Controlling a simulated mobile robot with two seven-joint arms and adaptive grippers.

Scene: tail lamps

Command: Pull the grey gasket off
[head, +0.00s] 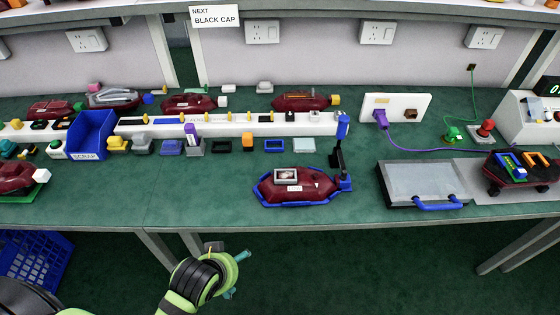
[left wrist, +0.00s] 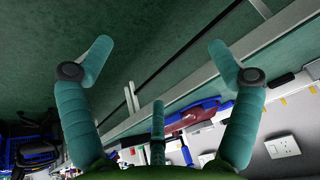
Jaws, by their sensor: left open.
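A dark red tail lamp (head: 318,190) sits in a blue cradle (head: 262,198) near the front edge of the bench. A pale grey rectangular frame (head: 287,176), which looks like the gasket, is around the opening on its top. My left gripper (head: 238,273) is below and in front of the bench edge, to the lower left of the lamp, apart from it. In the left wrist view its teal fingers (left wrist: 160,60) are spread with nothing between them. A dark red lamp (left wrist: 190,117) shows small beyond the fingers there. My right gripper is not in view.
A blue scrap bin (head: 91,135) and a long white rack (head: 235,126) stand behind to the left. A grey tray with blue handles (head: 420,183) is right of the lamp. Bench left of the lamp is clear.

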